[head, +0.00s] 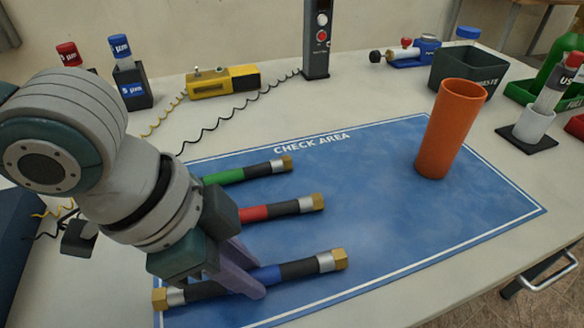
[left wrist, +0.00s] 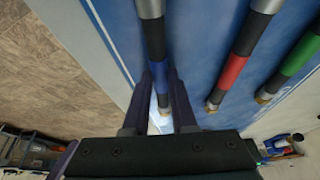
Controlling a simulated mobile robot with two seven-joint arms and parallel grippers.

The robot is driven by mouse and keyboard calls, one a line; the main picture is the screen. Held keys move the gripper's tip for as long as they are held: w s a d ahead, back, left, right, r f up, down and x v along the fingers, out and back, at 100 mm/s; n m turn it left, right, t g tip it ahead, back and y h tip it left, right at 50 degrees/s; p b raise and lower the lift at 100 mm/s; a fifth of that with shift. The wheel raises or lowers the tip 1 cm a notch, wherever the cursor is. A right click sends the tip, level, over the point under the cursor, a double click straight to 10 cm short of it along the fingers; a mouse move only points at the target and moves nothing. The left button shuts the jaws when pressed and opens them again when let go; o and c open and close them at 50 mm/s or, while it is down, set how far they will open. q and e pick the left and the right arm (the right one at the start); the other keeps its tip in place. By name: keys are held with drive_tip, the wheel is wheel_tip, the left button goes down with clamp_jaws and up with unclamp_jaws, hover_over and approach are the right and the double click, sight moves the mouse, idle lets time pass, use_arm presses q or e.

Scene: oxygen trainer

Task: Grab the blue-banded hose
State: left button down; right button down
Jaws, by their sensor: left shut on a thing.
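The blue-banded hose (head: 298,269) is black with a blue band, silver sleeves and brass hex ends. It lies on the blue check-area mat (head: 350,215) near its front edge. My left gripper (head: 243,280) is over it, its purple fingers shut on the hose at or beside the blue band. In the left wrist view the hose (left wrist: 153,38) runs between the two fingers (left wrist: 162,90). The gripper hides part of the hose. The red-banded hose (head: 285,209) and green-banded hose (head: 245,173) lie behind it on the mat. My right gripper is out of view.
An orange cup (head: 449,130) stands on the mat's right side. Behind the mat are a yellow device (head: 222,82) with a coiled cord, a grey post (head: 316,45) and a dark waste bin (head: 468,74). The mat's middle is clear.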

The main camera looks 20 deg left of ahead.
use_arm(q)
drive_tip(key=shift+r, duration=0.1)
idle(0.5)
wheel_tip(320, 180, up, 20)
drive_tip(key=p, duration=0.5)
idle(0.9)
